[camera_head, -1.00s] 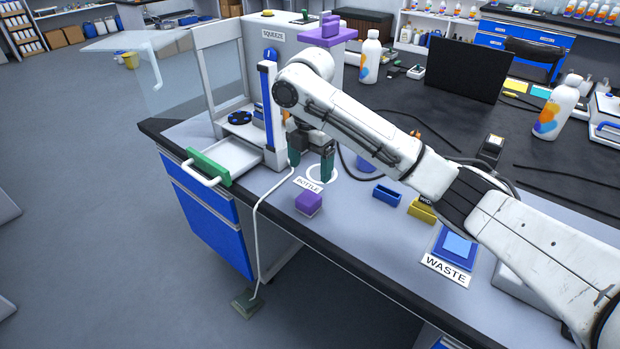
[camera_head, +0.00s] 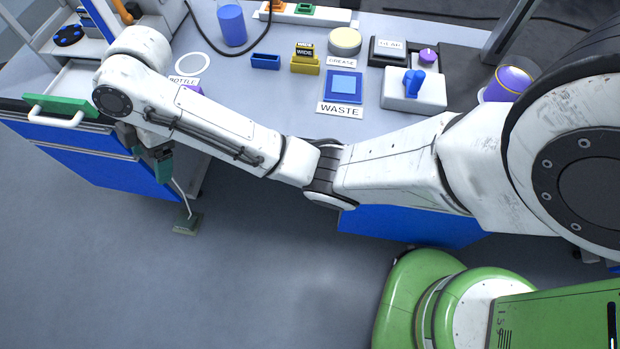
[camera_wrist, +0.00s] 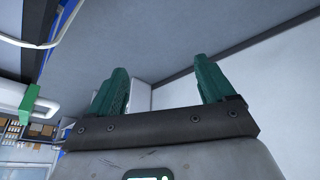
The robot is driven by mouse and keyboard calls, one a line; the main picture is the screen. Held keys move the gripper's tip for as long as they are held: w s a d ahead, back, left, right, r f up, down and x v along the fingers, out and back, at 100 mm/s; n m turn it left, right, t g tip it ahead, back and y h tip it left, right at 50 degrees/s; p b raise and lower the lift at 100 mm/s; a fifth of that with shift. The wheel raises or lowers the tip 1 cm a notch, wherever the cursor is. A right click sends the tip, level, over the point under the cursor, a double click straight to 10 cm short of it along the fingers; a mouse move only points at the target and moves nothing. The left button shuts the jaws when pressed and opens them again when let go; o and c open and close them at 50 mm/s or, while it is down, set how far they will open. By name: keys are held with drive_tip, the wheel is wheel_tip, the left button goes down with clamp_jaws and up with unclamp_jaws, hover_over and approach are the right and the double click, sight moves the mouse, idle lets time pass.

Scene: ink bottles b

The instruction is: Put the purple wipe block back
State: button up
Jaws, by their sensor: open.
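The purple wipe block (camera_head: 194,89) shows only as a small patch beside the BOTTLE label (camera_head: 184,82), on the counter. My forearm hides most of it. My gripper (camera_head: 149,153) hangs past the counter's front edge, in front of the blue cabinet, left of and nearer than the block. In the wrist view the two green fingers of my gripper (camera_wrist: 160,75) stand wide apart with nothing between them. The block does not show in the wrist view. A small blue tray (camera_head: 265,62) farther back on the counter looks empty.
A yellow WIDE block (camera_head: 305,66), a blue WASTE pad (camera_head: 344,87) and a blue beaker (camera_head: 231,24) stand on the counter.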

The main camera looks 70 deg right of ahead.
drive_tip(key=s+a+f+m, duration=0.3)
drive_tip(key=s+f+m, duration=0.2)
drive_tip(key=s+f, duration=0.25)
drive_tip(key=s+d+f+m+h, duration=0.1)
drive_tip(key=s+d+f+m, duration=0.1)
drive_tip(key=s, duration=0.6)
drive_tip(key=s+d+f+m+g+h, duration=0.1)
drive_tip(key=s+d+m, duration=0.3)
drive_tip(key=s, duration=0.4)
drive_tip(key=s+d+f+m+h, duration=0.2)
drive_tip(key=s+d+f+m, duration=0.1)
drive_tip(key=s, duration=0.5)
drive_tip(key=shift+d+f+g, duration=0.2)
drive_tip(key=shift+d+g, duration=0.1)
drive_tip(key=shift+d, duration=0.4)
drive_tip(key=shift+c, duration=0.3)
